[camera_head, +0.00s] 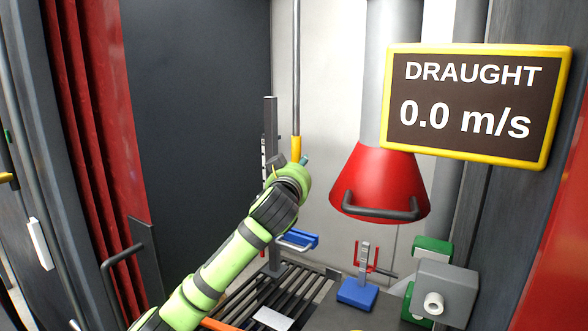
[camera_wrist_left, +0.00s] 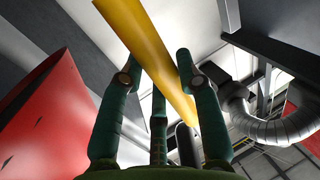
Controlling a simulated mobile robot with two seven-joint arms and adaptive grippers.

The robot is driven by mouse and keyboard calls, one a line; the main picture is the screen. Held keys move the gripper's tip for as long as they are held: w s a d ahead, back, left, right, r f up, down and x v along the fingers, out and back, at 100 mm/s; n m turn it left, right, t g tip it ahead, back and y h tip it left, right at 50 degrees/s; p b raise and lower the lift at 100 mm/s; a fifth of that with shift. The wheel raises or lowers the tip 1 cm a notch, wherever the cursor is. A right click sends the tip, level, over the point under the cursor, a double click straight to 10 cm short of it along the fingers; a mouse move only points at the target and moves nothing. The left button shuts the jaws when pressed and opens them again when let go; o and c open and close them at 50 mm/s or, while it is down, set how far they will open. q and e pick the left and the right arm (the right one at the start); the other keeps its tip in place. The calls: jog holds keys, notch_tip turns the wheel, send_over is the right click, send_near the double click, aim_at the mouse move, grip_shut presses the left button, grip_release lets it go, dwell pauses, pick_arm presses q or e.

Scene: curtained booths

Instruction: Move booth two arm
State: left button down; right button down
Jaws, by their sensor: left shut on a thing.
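A red hood (camera_head: 379,176) with a dark handle (camera_head: 381,210) hangs from a grey duct (camera_head: 390,75) right of the middle in the head view. A red surface, probably the hood, fills the left of the left wrist view (camera_wrist_left: 38,115). My left gripper (camera_head: 303,162) is shut on the yellow grip (camera_head: 296,148) at the lower end of a thin upright rod (camera_head: 296,65). In the left wrist view the yellow grip (camera_wrist_left: 150,45) passes between my fingers (camera_wrist_left: 158,85). My gripper is left of the hood and apart from it. My fingertips are mostly hidden in the head view.
A sign (camera_head: 475,105) reads DRAUGHT 0.0 m/s. Below are a slatted grate (camera_head: 235,303), a blue-based stand (camera_head: 357,293), a blue item (camera_head: 300,239) and a grey box with a white knob (camera_head: 447,291). Red curtains (camera_head: 90,130) hang at left beside a dark panel (camera_head: 195,100).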

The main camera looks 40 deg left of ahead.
pick_arm(q)
jog(key=c, duration=0.8)
grip_release()
jog(key=shift+c, duration=0.2)
jog(key=shift+w+a, duration=0.1)
jog(key=shift+w, duration=0.05)
jog(key=v, duration=1.2)
jog(key=shift+f, duration=0.1)
